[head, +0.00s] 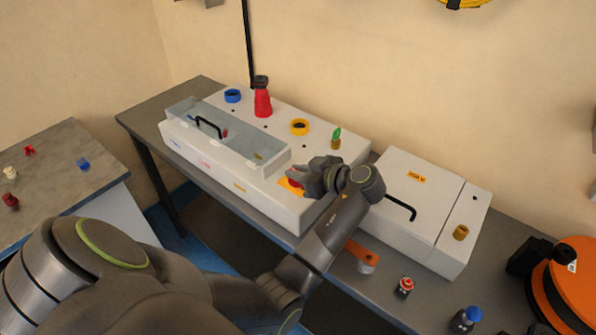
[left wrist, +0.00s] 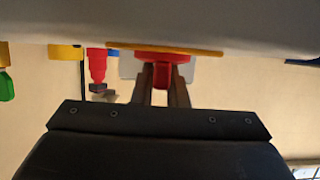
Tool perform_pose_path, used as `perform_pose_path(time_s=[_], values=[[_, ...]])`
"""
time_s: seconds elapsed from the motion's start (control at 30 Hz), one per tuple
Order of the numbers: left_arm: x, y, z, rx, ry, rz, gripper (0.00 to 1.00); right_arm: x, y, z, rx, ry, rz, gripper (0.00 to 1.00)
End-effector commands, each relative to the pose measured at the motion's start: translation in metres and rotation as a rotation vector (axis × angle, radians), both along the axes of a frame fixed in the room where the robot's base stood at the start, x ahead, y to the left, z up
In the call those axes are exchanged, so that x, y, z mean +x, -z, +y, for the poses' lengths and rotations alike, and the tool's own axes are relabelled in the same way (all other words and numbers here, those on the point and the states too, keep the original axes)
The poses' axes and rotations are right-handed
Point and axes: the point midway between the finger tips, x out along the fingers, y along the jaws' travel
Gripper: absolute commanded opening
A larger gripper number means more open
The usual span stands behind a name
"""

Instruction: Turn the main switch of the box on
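The fingers lie close on both sides of the bar with no clear gap. The yellow plate (left wrist: 200,50) shows edge-on behind it. My right gripper is not in view.
On the box top stand a red lamp (head: 263,103), a blue ring (head: 233,96), a yellow ring (head: 299,127) and a green-tipped part (head: 336,138). A second white box (head: 420,195) with a black handle stands to the right. Small parts and an orange reel (head: 575,290) lie nearby.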

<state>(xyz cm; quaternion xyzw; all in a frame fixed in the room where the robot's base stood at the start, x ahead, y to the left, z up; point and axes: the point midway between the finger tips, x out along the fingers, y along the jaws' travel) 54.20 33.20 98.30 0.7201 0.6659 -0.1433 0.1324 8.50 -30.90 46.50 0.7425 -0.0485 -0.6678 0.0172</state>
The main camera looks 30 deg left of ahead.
Motion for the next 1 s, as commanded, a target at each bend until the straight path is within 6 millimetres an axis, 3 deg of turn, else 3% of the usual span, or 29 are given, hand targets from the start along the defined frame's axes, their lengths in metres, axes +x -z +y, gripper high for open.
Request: perform_pose_path(time_s=[0.47, 1.0], values=[[-0.001, 0.000, 0.000, -0.001, 0.090, 0.000, 0.00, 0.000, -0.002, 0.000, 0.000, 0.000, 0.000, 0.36], [-0.002, -0.003, 0.001, 0.003, 0.555, 0.000, 0.00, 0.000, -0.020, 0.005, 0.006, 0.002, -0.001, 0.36]])
